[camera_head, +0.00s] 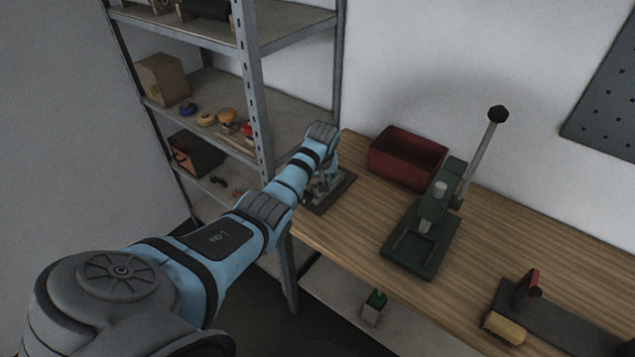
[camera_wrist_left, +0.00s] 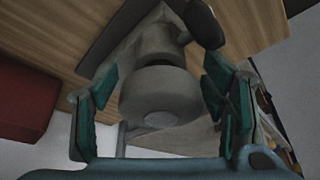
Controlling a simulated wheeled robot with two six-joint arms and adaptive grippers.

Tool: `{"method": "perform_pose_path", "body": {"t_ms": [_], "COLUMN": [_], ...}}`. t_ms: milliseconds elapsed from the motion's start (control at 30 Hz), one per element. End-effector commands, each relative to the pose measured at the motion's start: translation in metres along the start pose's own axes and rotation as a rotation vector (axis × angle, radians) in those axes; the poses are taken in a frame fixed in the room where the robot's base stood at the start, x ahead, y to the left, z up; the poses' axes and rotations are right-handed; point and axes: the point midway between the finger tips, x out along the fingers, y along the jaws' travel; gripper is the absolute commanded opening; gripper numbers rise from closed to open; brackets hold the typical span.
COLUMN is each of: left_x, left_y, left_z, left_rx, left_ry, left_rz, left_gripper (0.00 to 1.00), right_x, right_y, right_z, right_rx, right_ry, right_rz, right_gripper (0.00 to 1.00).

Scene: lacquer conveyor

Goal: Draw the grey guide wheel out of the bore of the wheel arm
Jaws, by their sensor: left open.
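The grey guide wheel (camera_wrist_left: 158,98) shows large in the left wrist view, a round grey body with a lighter round spot on its face. It sits against the grey wheel arm (camera_wrist_left: 150,42), with a dark ring between them; the bore itself is hidden. My left gripper (camera_wrist_left: 158,82) is open, with one teal finger pad on each side of the wheel; I cannot tell whether either touches it. In the head view my left wrist is over the dark base plate (camera_head: 340,190) at the bench's left end and hides most of the fixture.
A red bin (camera_head: 408,158) stands behind on the wooden bench (camera_head: 480,240). A green press (camera_head: 432,215) with a tall lever stands right of it. A metal shelf (camera_head: 250,90) rises close to my left arm. A yellow brush (camera_head: 503,328) lies at the lower right.

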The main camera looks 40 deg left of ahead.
Motion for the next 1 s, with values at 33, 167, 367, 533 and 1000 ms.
{"method": "perform_pose_path", "body": {"t_ms": [33, 167, 367, 533, 1000], "left_x": [0.0028, 0.0027, 0.0022, 0.0022, -0.0050], "left_y": [0.0000, -0.0001, -0.0003, -0.0003, -0.0002], "left_z": [0.0001, -0.0005, -0.0005, -0.0004, -0.0033], "left_rx": [0.000, 0.000, 0.000, 0.000, 0.000], "left_ry": [0.000, 0.001, 0.000, 0.000, 0.000], "left_rz": [0.000, 0.000, 0.000, 0.000, 0.000], "left_gripper": [0.67, 0.67, 0.51, 0.24, 0.15], "right_x": [0.0016, 0.0008, 0.0004, 0.0003, -0.0078], "right_y": [-0.0002, -0.0001, 0.0001, 0.0005, 0.0031], "right_z": [0.0001, 0.0000, -0.0001, -0.0002, -0.0012], "right_rx": [0.000, 0.000, 0.000, 0.000, -0.001], "right_ry": [0.000, 0.000, 0.001, 0.001, 0.001], "right_rz": [0.000, 0.000, 0.000, 0.001, 0.003], "right_gripper": [0.40, 0.40, 0.40, 0.40, 0.40]}}
